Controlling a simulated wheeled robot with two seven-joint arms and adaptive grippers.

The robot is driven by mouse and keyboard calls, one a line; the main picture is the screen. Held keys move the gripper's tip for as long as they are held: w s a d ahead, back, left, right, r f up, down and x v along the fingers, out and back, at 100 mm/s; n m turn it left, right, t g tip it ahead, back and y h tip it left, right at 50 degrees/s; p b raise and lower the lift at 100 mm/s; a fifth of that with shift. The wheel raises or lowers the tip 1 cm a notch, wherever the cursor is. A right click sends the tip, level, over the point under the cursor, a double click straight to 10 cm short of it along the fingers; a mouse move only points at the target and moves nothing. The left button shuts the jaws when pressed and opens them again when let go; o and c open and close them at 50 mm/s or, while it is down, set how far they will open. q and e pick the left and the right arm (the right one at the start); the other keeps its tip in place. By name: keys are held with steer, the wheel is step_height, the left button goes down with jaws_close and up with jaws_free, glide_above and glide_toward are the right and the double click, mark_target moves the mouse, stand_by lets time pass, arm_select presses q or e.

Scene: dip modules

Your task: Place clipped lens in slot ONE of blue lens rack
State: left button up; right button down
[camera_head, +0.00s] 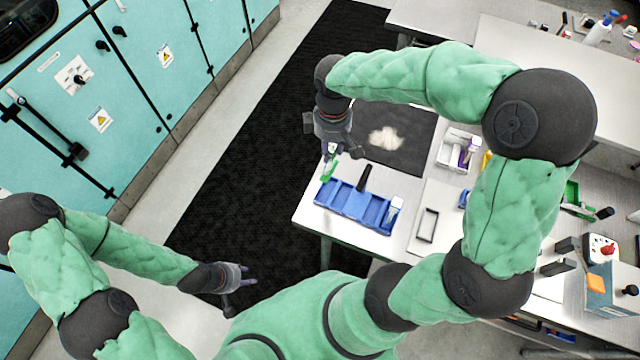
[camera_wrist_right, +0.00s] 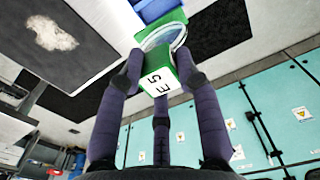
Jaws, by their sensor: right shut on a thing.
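My right gripper (camera_head: 332,150) is shut on a green clip (camera_wrist_right: 160,75) with a white label; a round clear lens (camera_wrist_right: 165,38) shows in the clip's far side in the right wrist view. The green clip also shows in the head view (camera_head: 328,171), just above the left end of the blue lens rack (camera_head: 340,197). Whether it touches the rack I cannot tell. Part of the blue rack shows at the top of the right wrist view (camera_wrist_right: 155,10). A black piece and a white-labelled piece stand in the rack. My left gripper (camera_head: 247,290) is open and empty, away from the table.
A dark mat (camera_head: 415,125) with a pale patch lies behind the rack. A white tray (camera_head: 455,150) and a black frame (camera_head: 427,226) are to the right. The table's left edge is close to the rack; dark floor matting lies beyond it.

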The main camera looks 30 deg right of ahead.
steer(key=f, duration=0.2)
steer(key=w+f+b, duration=0.1)
steer(key=f, duration=0.1)
steer(key=shift+f, duration=0.15)
step_height(320, 180, down, 4)
steer(key=shift+s+r+b, duration=0.1)
steer(key=shift+r+b, duration=0.1)
steer(key=shift+b, duration=0.25)
arm_select(q)
steer(key=shift+w+f+b, duration=0.2)
steer(key=shift+w+f, duration=0.1)
steer(key=shift+f, duration=0.55)
steer(key=shift+w+f+b, duration=0.15)
steer(key=shift+w+f, duration=0.1)
steer(key=shift+f, duration=0.55)
arm_select(e)
step_height(320, 180, down, 6)
arm_select(q)
steer(key=shift+f, duration=0.1)
arm_select(e)
steer(key=shift+f, duration=0.15)
steer(key=c, duration=0.9)
jaws_free()
steer(key=shift+o, duration=0.2)
arm_select(q)
steer(key=shift+r+p, duration=0.75)
steer(key=shift+r, duration=0.1)
arm_select(e)
step_height(320, 180, up, 12)
steer(key=shift+r, duration=0.1)
